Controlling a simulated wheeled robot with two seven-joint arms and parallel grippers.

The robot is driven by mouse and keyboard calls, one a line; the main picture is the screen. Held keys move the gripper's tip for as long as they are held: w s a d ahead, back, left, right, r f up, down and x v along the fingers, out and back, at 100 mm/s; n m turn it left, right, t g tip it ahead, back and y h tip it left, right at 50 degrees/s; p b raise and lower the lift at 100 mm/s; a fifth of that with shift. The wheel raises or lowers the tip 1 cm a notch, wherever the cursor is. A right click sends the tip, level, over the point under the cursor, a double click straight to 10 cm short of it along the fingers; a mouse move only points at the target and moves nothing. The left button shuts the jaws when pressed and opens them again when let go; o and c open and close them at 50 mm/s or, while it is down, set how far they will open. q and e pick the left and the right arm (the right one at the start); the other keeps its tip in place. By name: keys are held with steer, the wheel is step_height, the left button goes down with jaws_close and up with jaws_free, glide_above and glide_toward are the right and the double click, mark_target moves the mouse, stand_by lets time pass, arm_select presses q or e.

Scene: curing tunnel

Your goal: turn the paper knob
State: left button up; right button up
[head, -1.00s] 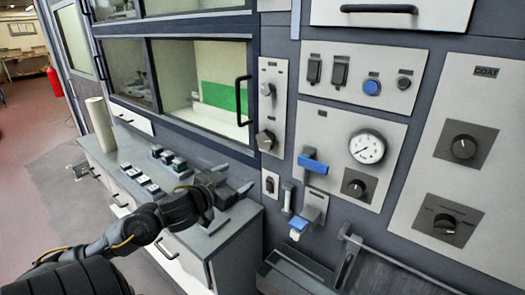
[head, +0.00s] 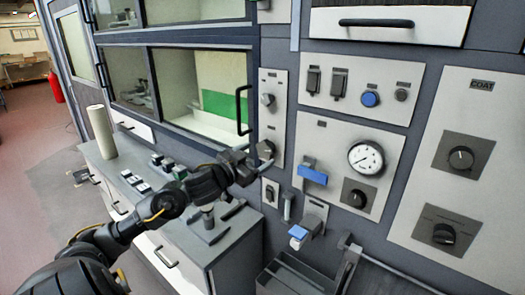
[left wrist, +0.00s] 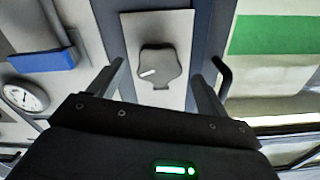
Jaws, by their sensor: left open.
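A dark grey knob (head: 265,148) sits low on a narrow light panel (head: 275,90) beside the glass window. No label reading "paper" is legible. In the left wrist view the knob (left wrist: 158,66) carries a white mark pointing left and slightly down. My left gripper (head: 254,156) is open and empty in front of this knob. In the left wrist view its fingers (left wrist: 158,72) lie on either side of the knob, apparently short of it. My right gripper is out of view.
A dark window handle (head: 243,110) stands out just left of the panel. A blue lever (head: 312,175) and a gauge (head: 366,158) are to the right. A counter (head: 215,235) with small blocks and a paper roll (head: 101,131) is below left.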

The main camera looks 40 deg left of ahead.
mark_target(263, 152)
arm_select(q)
steer(key=shift+w+p, duration=0.3)
steer(key=shift+w, duration=1.45)
steer(key=shift+c, duration=0.2)
steer(key=c, duration=1)
